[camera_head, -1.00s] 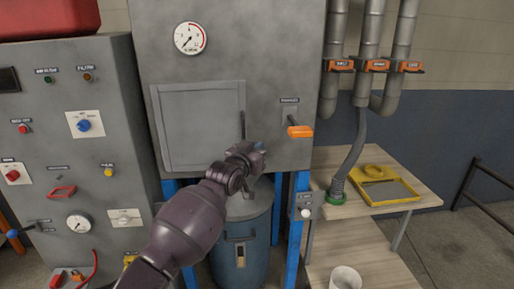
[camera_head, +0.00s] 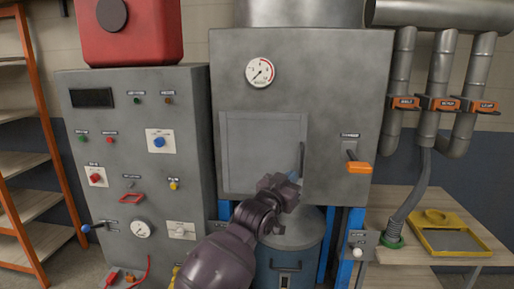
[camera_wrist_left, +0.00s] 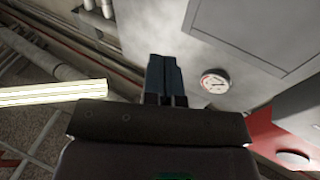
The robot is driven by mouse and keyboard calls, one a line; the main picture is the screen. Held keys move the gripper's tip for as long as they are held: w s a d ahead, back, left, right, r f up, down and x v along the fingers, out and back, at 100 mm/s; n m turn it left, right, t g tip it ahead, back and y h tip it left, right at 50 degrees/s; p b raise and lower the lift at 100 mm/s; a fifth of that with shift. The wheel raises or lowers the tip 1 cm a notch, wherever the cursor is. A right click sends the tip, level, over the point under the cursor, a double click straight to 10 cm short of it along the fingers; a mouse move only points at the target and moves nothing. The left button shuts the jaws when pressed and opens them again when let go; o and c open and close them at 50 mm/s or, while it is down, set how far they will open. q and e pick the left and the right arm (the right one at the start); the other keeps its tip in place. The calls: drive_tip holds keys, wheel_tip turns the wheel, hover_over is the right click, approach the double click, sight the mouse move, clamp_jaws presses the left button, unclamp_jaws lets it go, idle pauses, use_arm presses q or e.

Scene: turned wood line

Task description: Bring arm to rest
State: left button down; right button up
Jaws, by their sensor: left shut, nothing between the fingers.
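My left arm comes up from the bottom of the head view. Its gripper (camera_head: 291,178) is in front of the lower part of the grey cabinet (camera_head: 334,78), beside the closed square door (camera_head: 250,150) and near its dark handle. I cannot tell whether it touches the handle. In the left wrist view the two blue-grey fingers (camera_wrist_left: 163,75) are together with nothing between them, pointing up past the cabinet front. My right gripper is not in view.
A control panel (camera_head: 140,150) with buttons and levers stands left. A lever with an orange grip (camera_head: 359,167) is right of the door. A blue drum (camera_head: 310,262) stands below the cabinet. A wooden bench (camera_head: 420,205) with a yellow tray (camera_head: 465,252) is at the right.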

use_arm(q)
drive_tip(key=s+a+f+n+y, duration=0.25)
drive_tip(key=s+a+f, duration=0.25)
drive_tip(key=a+f, duration=0.25)
drive_tip(key=s+a+f+n+y, duration=0.1)
drive_tip(key=s+a+f+y, duration=0.2)
drive_tip(key=s+a+f, duration=0.35)
drive_tip(key=s+a+f+n+y, duration=0.2)
drive_tip(key=s+a+f, duration=0.1)
drive_tip(key=a+f, duration=0.65)
drive_tip(key=s+a+f+g+y, duration=0.1)
drive_tip(key=s+a+f, duration=0.3)
drive_tip(key=s, duration=0.3)
drive_tip(key=s+a+f+n+g+y, duration=0.1)
drive_tip(key=s+a+f+g, duration=0.1)
drive_tip(key=s+a+f, duration=0.2)
drive_tip(key=s+a+f+g+y+b, duration=0.1)
drive_tip(key=s+a+f, duration=0.4)
drive_tip(key=s, duration=0.7)
wheel_tip(320, 180, down, 2)
drive_tip(key=shift+s+y, duration=0.2)
drive_tip(key=shift+y, duration=0.25)
drive_tip(key=shift+a+n, duration=0.1)
drive_tip(key=shift+n, duration=0.15)
